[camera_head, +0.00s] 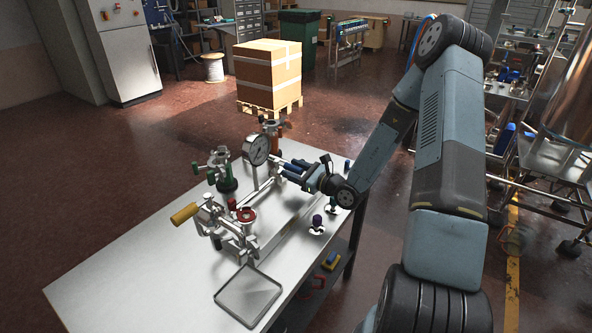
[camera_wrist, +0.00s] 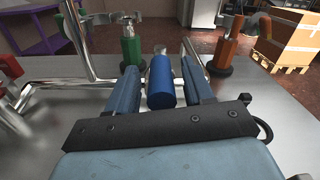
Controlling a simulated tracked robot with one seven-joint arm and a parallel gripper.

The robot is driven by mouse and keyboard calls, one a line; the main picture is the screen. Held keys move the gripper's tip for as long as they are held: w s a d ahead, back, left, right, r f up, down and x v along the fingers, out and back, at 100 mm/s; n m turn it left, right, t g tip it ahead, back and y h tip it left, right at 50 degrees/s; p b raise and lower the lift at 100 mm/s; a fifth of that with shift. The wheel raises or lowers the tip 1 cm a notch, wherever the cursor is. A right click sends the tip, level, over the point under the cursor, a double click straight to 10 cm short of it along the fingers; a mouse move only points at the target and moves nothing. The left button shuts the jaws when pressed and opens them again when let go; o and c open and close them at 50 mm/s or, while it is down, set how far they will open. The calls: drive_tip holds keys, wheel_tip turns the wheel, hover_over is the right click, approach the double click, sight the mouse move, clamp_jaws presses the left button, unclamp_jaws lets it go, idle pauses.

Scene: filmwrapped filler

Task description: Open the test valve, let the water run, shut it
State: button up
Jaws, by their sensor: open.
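A blue cylindrical handle (camera_wrist: 160,88) with a metal end lies between the two fingers of my gripper (camera_wrist: 159,68) in the wrist view. The fingers are open, with a gap on each side of the handle. In the head view my gripper (camera_head: 285,167) is low over the bench, just right of the round pressure gauge (camera_head: 257,150). Metal pipework on the bench carries a yellow-handled lever (camera_head: 184,213) and a red handwheel (camera_head: 246,215). No label shows which one is the test valve. No running water is visible.
A green-bodied fitting (camera_wrist: 130,45) and an orange-bodied one (camera_wrist: 226,48) stand beyond my fingers. A shallow metal tray (camera_head: 230,306) lies at the front of the bench (camera_head: 130,275). A dark purple knob (camera_head: 317,220) is near the right edge. The bench's left part is bare.

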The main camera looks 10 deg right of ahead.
drive_tip(key=v, duration=1.3)
drive_tip(key=shift+s, duration=0.1)
drive_tip(key=s+a+r+n+g+h, duration=0.1)
drive_tip(key=s+a+r+n+g, duration=0.4)
drive_tip(key=s+r+n+g, duration=0.25)
drive_tip(key=s+a+r+n+g, duration=0.5)
drive_tip(key=s+r+n+g, duration=0.1)
drive_tip(key=r+n, duration=0.25)
drive_tip(key=s+d+r+n+t+h, duration=0.3)
drive_tip(key=s+d+r+n+h, duration=0.1)
drive_tip(key=s+r+h, duration=0.1)
drive_tip(key=s+d+r+n+t+h, duration=0.3)
drive_tip(key=s+d+r+n+h, duration=0.2)
drive_tip(key=r, duration=0.4)
drive_tip(key=shift+s+r+h, duration=0.4)
drive_tip(key=shift+s+h, duration=0.4)
drive_tip(key=shift+s, duration=0.1)
